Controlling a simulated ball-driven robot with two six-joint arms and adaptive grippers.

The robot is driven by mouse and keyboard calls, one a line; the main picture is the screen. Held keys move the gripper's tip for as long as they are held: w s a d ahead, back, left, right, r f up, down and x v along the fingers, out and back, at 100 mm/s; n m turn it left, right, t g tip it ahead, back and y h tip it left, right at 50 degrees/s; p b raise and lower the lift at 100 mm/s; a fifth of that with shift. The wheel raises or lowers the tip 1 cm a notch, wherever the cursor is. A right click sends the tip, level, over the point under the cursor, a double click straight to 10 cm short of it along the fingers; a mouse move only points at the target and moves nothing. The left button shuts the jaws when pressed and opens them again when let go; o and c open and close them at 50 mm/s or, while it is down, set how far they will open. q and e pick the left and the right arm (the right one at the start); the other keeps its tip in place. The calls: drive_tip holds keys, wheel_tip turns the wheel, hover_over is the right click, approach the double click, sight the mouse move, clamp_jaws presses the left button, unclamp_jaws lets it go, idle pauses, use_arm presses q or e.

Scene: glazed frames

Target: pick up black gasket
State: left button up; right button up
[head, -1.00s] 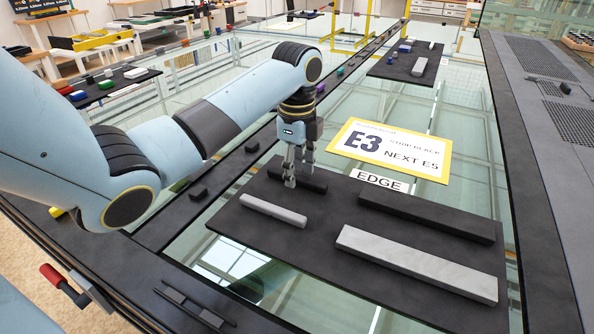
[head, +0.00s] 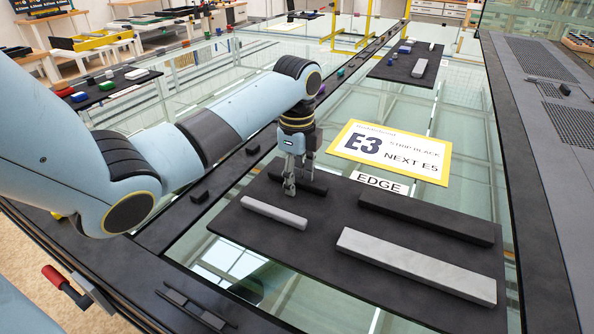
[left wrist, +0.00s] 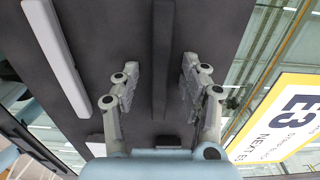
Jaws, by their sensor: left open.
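A short black gasket strip (head: 317,186) lies near the far edge of the dark mat (head: 262,244) in the head view, partly hidden by my left gripper. My left gripper (head: 296,186) is open and points down over this strip. In the left wrist view the black strip (left wrist: 163,50) runs lengthwise between the two open fingers (left wrist: 160,84), with a gap on each side. I cannot tell how high the fingertips are above the mat. A longer black bar (head: 427,217) lies to the right on the same mat. My right gripper is not in view.
A short grey bar (head: 273,212) and a long grey bar (head: 416,264) lie on the mat. The short grey one (left wrist: 58,55) also shows in the left wrist view. The E3 card (head: 390,151) and EDGE label (head: 379,182) lie behind, on the glass. A dark rail runs at left.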

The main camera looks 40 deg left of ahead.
use_arm(q)
clamp_jaws()
idle(0.5)
